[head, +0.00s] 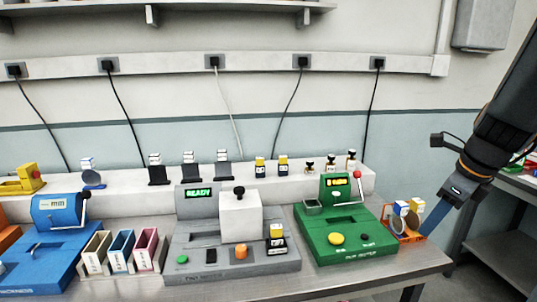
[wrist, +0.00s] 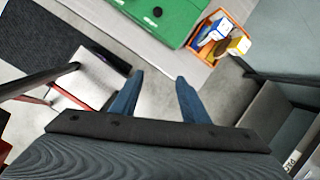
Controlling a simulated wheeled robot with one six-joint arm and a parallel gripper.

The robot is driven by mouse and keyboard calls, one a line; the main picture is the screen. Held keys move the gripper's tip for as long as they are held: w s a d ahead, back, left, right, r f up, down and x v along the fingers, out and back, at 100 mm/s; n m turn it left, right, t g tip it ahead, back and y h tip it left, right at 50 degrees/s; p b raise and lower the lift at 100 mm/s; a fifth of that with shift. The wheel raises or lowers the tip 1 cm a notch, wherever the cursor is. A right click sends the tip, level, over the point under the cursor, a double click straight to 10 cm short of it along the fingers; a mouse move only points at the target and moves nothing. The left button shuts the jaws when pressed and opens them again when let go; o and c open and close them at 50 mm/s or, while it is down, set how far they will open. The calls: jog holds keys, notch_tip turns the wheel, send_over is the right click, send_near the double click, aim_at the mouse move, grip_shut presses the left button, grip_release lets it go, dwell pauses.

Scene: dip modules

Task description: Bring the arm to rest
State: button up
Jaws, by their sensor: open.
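My arm (head: 500,125) comes in from the upper right in the head view. My gripper (head: 434,226) points down at the right end of the bench, in front of or beside a small orange bin (head: 407,232). In the wrist view my gripper (wrist: 153,84) has its two blue fingers apart, with nothing between them. Below them is floor and the bench's edge. The orange bin (wrist: 236,22) is up and right of the fingers, holding blue-and-white and yellow-and-white pieces.
A green machine (head: 345,236) stands left of the bin, and a grey machine (head: 235,262) with a READY display is further left. A blue machine (head: 50,250) and several small bins (head: 122,252) follow. A lower shelf unit (head: 505,215) stands at the right.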

jog(key=s+a+f+n+g, duration=0.1)
jog(key=a+f+n, duration=0.4)
jog(key=a+n, duration=0.6)
jog(key=s+a+f+n+g, duration=0.1)
jog(key=s+a+f+n, duration=0.3)
jog(key=a+n, duration=0.8)
notch_tip(320, 180, down, 3)
jog(key=n, duration=0.6)
jog(key=shift+s+a+r+n+g+h, duration=0.2)
jog(key=shift+s+a+n+g+h, duration=0.1)
jog(key=shift+s+n+g, duration=0.1)
jog(key=shift+w, duration=0.1)
